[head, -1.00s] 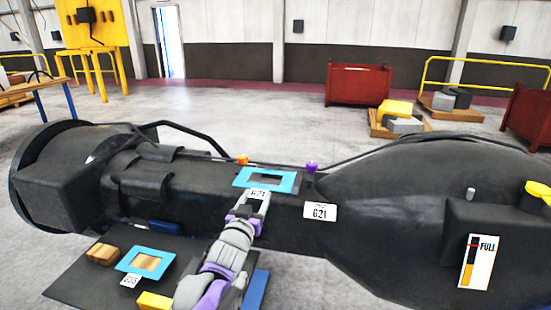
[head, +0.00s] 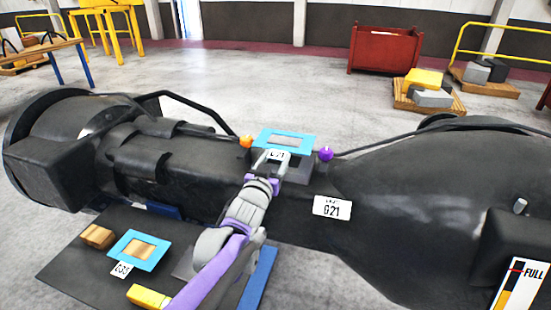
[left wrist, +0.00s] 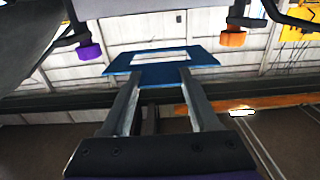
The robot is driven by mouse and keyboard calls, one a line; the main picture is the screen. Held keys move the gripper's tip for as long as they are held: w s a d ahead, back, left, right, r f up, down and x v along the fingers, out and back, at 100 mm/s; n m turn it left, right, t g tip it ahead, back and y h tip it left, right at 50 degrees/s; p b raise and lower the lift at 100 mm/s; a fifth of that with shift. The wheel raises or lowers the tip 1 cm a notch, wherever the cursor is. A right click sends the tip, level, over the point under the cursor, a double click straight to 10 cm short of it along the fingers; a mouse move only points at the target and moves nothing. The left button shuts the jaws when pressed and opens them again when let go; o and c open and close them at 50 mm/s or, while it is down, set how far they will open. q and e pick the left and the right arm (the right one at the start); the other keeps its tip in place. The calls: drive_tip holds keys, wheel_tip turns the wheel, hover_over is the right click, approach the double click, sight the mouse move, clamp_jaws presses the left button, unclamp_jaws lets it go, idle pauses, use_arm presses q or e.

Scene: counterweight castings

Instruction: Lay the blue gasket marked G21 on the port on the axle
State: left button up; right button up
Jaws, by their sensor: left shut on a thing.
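The blue gasket (head: 305,146), a flat frame with a rectangular opening, is held by its near edge in my left gripper (head: 272,164), which is shut on it. Its white tag (head: 277,155) is too small to read surely. It looks raised above a grey block (head: 298,171) on the dark axle (head: 190,160), probably the port, partly hidden by gasket and gripper. A plate marked G21 (head: 332,207) is on the axle to the right. In the left wrist view the gasket (left wrist: 163,76) sits across the two fingertips (left wrist: 158,84). My right gripper is out of view.
An orange knob (head: 246,141) and a purple knob (head: 326,153) stand either side of the gasket. A dark board (head: 75,262) in front holds another blue gasket (head: 128,256), a wooden block (head: 97,236) and a yellow block (head: 149,297). A hose runs behind the axle.

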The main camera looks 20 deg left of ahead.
use_arm(q)
drive_tip(key=shift+w+f, duration=0.1)
drive_tip(key=shift+f, duration=0.5)
drive_tip(key=shift+f+b, duration=1.2)
drive_tip(key=shift+f, duration=0.9)
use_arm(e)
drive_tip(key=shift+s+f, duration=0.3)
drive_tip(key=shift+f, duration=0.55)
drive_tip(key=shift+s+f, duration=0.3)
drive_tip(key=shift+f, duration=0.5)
use_arm(q)
drive_tip(key=shift+f+b, duration=0.4)
drive_tip(key=shift+f, duration=0.3)
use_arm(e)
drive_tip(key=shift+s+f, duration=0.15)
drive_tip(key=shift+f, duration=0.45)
use_arm(q)
drive_tip(key=o, duration=1.4)
